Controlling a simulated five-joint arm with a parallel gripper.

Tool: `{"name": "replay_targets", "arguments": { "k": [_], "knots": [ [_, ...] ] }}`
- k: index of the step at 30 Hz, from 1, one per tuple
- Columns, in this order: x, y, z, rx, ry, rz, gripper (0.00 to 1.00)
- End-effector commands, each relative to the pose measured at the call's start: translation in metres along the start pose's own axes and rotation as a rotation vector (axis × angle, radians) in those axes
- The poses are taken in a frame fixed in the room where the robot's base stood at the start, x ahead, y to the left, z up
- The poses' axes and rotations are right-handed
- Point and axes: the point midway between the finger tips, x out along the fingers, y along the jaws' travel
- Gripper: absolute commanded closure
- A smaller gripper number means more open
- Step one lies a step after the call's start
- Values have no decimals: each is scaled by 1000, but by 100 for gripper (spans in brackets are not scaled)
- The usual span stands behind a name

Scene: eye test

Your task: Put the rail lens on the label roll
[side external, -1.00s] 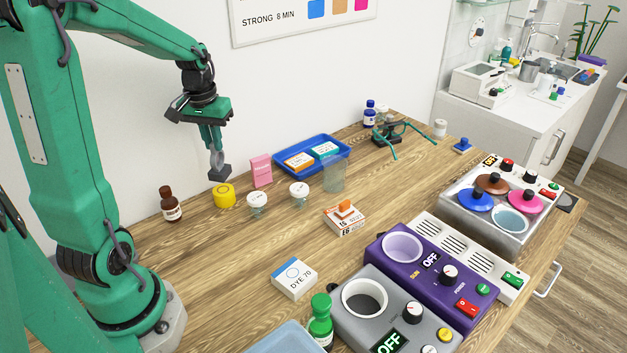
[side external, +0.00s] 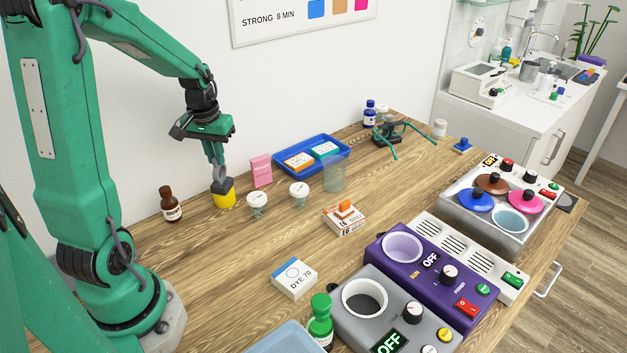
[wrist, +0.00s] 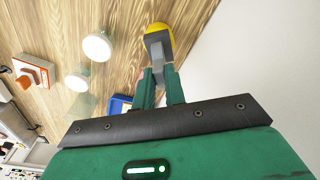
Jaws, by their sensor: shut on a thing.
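The rail lens, a small dark grey block (side external: 222,186), is between the fingertips of my gripper (side external: 217,164), which is shut on it. The label roll, a short yellow cylinder (side external: 225,200), stands upright on the wooden table. The lens is right over the roll and hides most of its top; it looks to be touching, but a small gap cannot be ruled out. In the wrist view the grey lens (wrist: 157,43) is at the fingertips (wrist: 160,72), with part of the yellow roll (wrist: 164,32) showing behind it.
A pink box (side external: 261,170) and clear lidded jars (side external: 257,203) stand close right of the roll. A brown bottle (side external: 170,205) is on its left. A blue tray (side external: 338,157) with boxes lies behind right. The table in front of the roll is clear.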

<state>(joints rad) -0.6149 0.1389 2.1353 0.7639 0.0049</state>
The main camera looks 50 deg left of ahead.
Motion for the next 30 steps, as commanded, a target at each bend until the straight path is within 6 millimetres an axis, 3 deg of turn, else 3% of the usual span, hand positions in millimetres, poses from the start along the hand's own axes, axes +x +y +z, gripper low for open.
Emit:
{"name": "replay_targets", "arguments": {
  "k": [4, 5, 7, 8, 20, 30],
  "knots": [
    [3, 0, 0, 0, 0, 0, 100],
    [3, 0, 0, 0, 0, 0, 82],
    [3, 0, 0, 0, 0, 0, 68],
    [3, 0, 0, 0, 0, 0, 66],
    [0, 0, 0, 0, 0, 0, 66],
    [-34, 0, -1, 0, 5, 0, 66]
  ]
}}
